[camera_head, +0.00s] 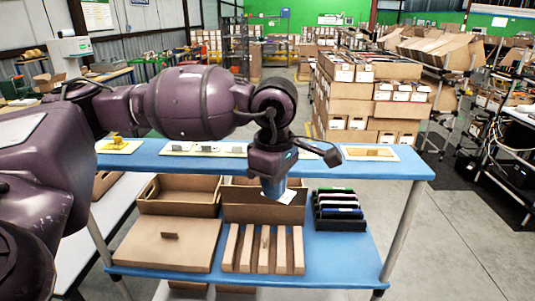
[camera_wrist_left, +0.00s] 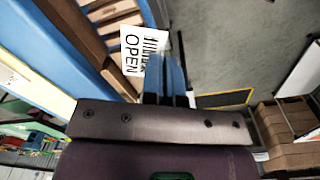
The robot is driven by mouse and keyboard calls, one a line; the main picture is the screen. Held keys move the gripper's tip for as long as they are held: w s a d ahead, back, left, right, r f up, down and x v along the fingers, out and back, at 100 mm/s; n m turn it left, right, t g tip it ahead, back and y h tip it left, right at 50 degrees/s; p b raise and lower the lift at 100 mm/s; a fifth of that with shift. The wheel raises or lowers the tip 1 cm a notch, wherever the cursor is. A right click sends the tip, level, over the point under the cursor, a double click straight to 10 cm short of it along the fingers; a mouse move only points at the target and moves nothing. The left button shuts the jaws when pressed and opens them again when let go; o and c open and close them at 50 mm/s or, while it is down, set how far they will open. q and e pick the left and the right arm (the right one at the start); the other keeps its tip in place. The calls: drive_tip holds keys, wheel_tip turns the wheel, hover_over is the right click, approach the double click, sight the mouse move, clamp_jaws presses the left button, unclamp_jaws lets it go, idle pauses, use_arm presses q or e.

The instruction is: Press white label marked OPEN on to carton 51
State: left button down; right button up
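A white label with black OPEN lettering and a bar-like pattern shows at my left fingertips in the left wrist view (camera_wrist_left: 132,58). In the head view a white corner of the label (camera_head: 287,197) sticks out beside my left gripper (camera_head: 272,188). The blue fingers (camera_wrist_left: 167,82) are close together and look shut on the label. The gripper points down above the lower shelf, in front of an open brown carton (camera_head: 292,214). Another open carton (camera_head: 178,208) stands to its left. I cannot read the number 51 on any carton. My right gripper is not in view.
The blue upper shelf (camera_head: 400,166) carries small trays. On the lower shelf (camera_head: 340,270) are a flat brown box (camera_head: 165,246), a slotted brown carton (camera_head: 263,250) and a black bin with coloured files (camera_head: 338,211). Grey floor is free to the right.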

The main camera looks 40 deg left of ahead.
use_arm(q)
drive_tip(key=d+f+m, duration=0.2)
drive_tip(key=f+m, duration=0.7)
drive_tip(key=f, duration=0.6)
drive_tip(key=s+d+f+m, duration=0.1)
drive_tip(key=d+f+m, duration=0.2)
drive_tip(key=f+m, duration=0.6)
wheel_tip(320, 180, down, 7)
drive_tip(key=shift+d+r+m+h, duration=0.1)
drive_tip(key=shift+d+m+h, duration=0.2)
drive_tip(key=shift+d+m, duration=0.1)
